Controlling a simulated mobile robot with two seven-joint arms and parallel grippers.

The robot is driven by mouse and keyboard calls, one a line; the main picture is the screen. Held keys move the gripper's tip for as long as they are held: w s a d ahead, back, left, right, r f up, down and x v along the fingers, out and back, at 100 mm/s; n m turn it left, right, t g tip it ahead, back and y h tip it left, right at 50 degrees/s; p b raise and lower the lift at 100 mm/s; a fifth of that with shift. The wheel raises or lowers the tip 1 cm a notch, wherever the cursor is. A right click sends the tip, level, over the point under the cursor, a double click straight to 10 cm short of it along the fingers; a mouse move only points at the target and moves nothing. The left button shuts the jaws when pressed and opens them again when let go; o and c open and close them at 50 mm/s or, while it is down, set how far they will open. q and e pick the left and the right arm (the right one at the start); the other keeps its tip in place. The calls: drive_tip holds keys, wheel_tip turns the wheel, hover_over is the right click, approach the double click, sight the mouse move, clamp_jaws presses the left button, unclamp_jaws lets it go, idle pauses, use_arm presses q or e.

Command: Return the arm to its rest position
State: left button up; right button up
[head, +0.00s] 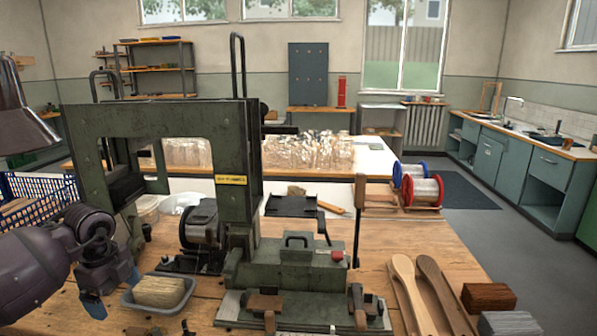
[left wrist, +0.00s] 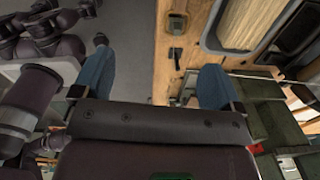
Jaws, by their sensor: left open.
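My left gripper (head: 112,290) is at the left front edge of the wooden workbench, just left of a grey tray (head: 128,301). Its two blue fingers are apart. The left wrist view shows the same gripper (left wrist: 157,78) with open space between the fingers and the grey floor and bench edge beyond. It holds nothing. The tray holds a tan bristle bundle (head: 159,291) and stands apart from the fingers. My right gripper shows in neither view.
A green tufting machine (head: 290,268) with a tall frame stands mid-bench. Wooden brush handles (head: 412,290) and two blocks (head: 488,297) lie to its right. Wire spools (head: 422,190) stand behind. A blue crate (head: 40,200) is at the left. The bench's right middle is clear.

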use_arm(q)
drive_tip(key=w+d+r+m+t+h, duration=0.25)
drive_tip(key=d+r+t+h, duration=0.3)
drive_tip(key=d+h, duration=0.35)
drive_tip(key=w+d+r+m+t+h, duration=0.1)
drive_tip(key=d+r+m+t+h, duration=0.45)
drive_tip(key=d, duration=0.45)
drive_tip(key=s+a+f+n+t+y, duration=0.2)
drive_tip(key=s+f+n+y, duration=0.15)
drive_tip(key=f+n, duration=0.35)
drive_tip(key=s+a+f+n+t+y+p, duration=0.1)
drive_tip(key=s+a+f+n+y, duration=0.1)
drive_tip(key=s+f+n+y, duration=0.3)
drive_tip(key=s+a+f+n+t+y, duration=0.2)
drive_tip(key=a+f+n+y, duration=0.1)
drive_tip(key=f+n, duration=0.5)
drive_tip(key=s+f+n+g+y, duration=0.1)
drive_tip(key=s+f+n+g, duration=0.1)
drive_tip(key=s+f, duration=0.5)
drive_tip(key=s+a+f+n+g+y, duration=0.1)
drive_tip(key=s+f+n, duration=0.4)
drive_tip(key=s, duration=1)
wheel_tip(320, 180, down, 2)
drive_tip(key=shift+s+a+g+y+p, duration=0.25)
drive_tip(key=shift+g+y, duration=0.35)
drive_tip(key=shift+g, duration=0.6)
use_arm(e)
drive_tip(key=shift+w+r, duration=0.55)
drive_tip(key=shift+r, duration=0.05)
